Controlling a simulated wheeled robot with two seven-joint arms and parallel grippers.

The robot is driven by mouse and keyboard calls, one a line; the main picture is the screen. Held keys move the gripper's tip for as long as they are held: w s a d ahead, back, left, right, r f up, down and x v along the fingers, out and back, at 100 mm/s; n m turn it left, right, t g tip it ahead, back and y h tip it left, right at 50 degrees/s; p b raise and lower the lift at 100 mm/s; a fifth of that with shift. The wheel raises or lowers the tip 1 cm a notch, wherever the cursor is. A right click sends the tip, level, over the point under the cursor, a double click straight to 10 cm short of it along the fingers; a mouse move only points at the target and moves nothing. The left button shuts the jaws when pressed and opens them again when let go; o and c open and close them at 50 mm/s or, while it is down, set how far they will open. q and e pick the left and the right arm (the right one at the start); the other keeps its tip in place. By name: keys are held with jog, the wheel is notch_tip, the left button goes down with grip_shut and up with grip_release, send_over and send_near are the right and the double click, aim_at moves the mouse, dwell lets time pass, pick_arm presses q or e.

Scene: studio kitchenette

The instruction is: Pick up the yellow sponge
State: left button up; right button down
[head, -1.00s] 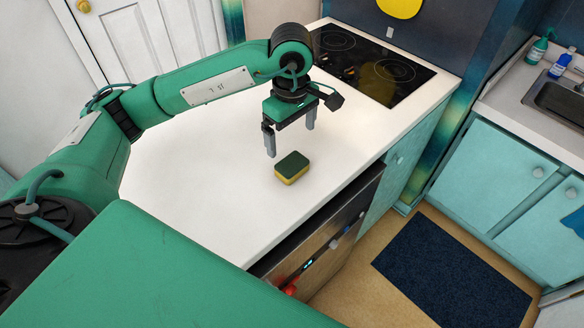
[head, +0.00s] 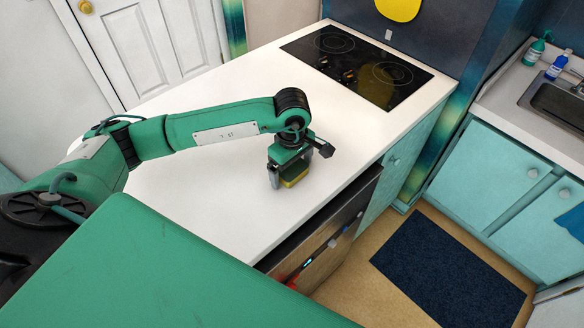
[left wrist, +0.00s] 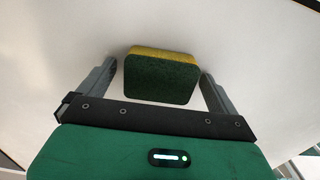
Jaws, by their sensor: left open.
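The yellow sponge (head: 293,179) with a dark green scouring side lies on the white counter, partly hidden by my left gripper in the head view. In the left wrist view the sponge (left wrist: 160,78) shows its green face and a yellow edge. My left gripper (head: 289,180) is down over the sponge. In the left wrist view the open left gripper (left wrist: 158,82) has one finger on each side of the sponge, with a visible gap on both sides. My right gripper is not in view.
The white counter (head: 210,185) around the sponge is clear. A black cooktop (head: 357,64) is set in its far end. The counter's front edge, above an appliance (head: 325,240), runs close to the right of the sponge.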

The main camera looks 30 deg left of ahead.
aim_at(292, 167)
pick_arm(q)
jog(key=c, duration=1)
jog(key=shift+c, duration=0.2)
notch_tip(292, 167, up, 20)
jog(key=b, duration=0.3)
